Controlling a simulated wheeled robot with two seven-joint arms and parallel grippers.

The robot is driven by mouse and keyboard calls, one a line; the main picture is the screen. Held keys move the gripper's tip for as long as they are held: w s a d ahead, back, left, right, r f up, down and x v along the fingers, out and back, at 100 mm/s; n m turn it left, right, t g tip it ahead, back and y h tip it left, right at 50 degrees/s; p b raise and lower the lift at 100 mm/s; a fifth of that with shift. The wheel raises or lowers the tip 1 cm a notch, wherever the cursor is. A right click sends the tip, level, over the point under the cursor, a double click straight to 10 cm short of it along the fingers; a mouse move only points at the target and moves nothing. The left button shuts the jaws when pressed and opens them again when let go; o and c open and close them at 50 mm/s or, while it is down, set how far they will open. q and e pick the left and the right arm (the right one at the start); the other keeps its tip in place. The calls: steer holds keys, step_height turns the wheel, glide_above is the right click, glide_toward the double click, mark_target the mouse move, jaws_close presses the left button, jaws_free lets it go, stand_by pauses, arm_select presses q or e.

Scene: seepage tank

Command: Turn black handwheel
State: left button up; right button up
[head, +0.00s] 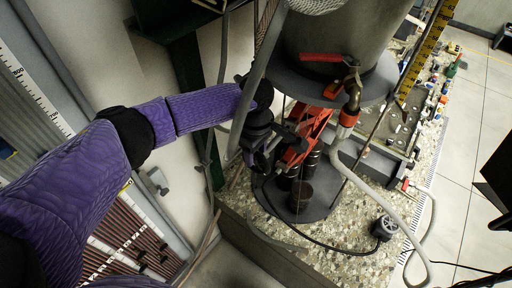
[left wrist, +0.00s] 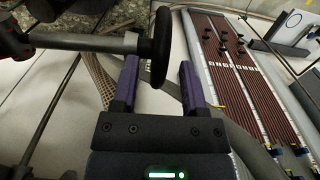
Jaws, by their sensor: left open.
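The black handwheel (left wrist: 161,47) shows nearly edge-on in the left wrist view, on a dark horizontal shaft (left wrist: 85,41) that comes in from the left. My left gripper (left wrist: 158,72) is open. In the head view my left gripper (head: 264,150) is beside the red frame (head: 308,135) under the tank, and the handwheel is not clearly made out there. My right gripper is not seen.
The grey tank (head: 335,35) stands on a round plate above the red frame. A grey hose (head: 375,188) loops at its right. A dark green post (head: 190,90) stands behind my left arm. A board of brown tubes (left wrist: 225,75) is on the right in the wrist view.

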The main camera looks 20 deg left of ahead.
mark_target(270, 170)
arm_select(q)
steer(key=shift+w, duration=0.1)
jaws_close()
steer(key=y, duration=0.1)
steer(key=d+y+b, duration=0.1)
steer(key=t+y+b, duration=0.1)
steer(key=shift+s+d+f, duration=0.15)
steer(key=shift+s+f, duration=0.05)
steer(key=shift+s, duration=0.05)
steer(key=y+b, duration=0.2)
steer(key=d+f+t+y+b, duration=0.1)
steer(key=y+b, duration=0.1)
steer(key=b, duration=0.1)
steer(key=d+t+y+b, duration=0.1)
steer(key=y+b, duration=0.1)
steer(key=shift+s+f, duration=0.35)
steer(key=shift+s, duration=0.05)
steer(key=y, duration=0.1)
steer(key=b, duration=0.1)
steer(key=t+y+b, duration=0.1)
steer(key=shift+s+d+f+y, duration=0.1)
steer(key=shift+d+f+y, duration=0.15)
steer(key=shift+f+y, duration=0.05)
steer(key=shift+s+d+f+t+y+b, duration=0.1)
steer(key=shift+f+t+y+b, duration=0.2)
steer(key=shift+y+b, duration=0.35)
steer(key=shift+d+f+t+y+b, duration=0.1)
steer(key=shift+f+t+y+b, duration=0.1)
steer(key=shift+t+y+b, duration=0.45)
